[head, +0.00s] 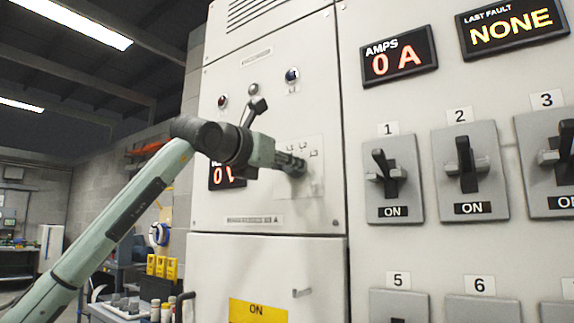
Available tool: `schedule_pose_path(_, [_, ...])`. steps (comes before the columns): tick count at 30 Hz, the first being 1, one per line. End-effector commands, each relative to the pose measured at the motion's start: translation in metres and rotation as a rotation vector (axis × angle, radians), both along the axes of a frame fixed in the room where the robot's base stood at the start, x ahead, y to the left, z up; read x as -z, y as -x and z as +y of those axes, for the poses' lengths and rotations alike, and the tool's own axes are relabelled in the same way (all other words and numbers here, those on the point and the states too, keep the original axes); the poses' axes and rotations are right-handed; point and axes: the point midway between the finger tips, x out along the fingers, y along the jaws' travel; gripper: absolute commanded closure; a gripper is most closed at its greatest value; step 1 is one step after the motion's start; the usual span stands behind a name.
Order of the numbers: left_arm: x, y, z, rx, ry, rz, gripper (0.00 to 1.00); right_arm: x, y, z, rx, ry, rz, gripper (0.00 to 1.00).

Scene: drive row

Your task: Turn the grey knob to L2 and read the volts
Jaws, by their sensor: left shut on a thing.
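My left arm comes in from the left, and my left gripper (293,164) is at the selector plate (314,178) on the pale cabinet. The gripper is shut on the grey knob, which its fingers mostly hide. Small position labels (303,146) sit above the knob, too small to read surely, and I cannot tell which one it points to. A red-digit display (222,178) is left of the plate, partly covered by my arm. Its heading is cut off, and a red 0 shows with a partial character beside it. My right gripper is not in view.
On the right panel are an AMPS display (399,57) reading 0 A, a LAST FAULT display (511,26) reading NONE, and switches 1 (389,178), 2 (467,170) and 3, with ON labels. A cluttered bench (125,305) stands at lower left.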

Motion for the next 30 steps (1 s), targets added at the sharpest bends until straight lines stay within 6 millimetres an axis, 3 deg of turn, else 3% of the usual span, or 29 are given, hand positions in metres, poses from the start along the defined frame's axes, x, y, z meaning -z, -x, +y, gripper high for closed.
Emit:
schedule_pose_path(11, [0.001,0.000,0.001,-0.001,-0.080,-0.058,0.97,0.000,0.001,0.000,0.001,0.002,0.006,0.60])
schedule_pose_path(30, [0.001,0.000,0.000,0.000,-0.459,-0.335,0.97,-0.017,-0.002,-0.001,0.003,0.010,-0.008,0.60])
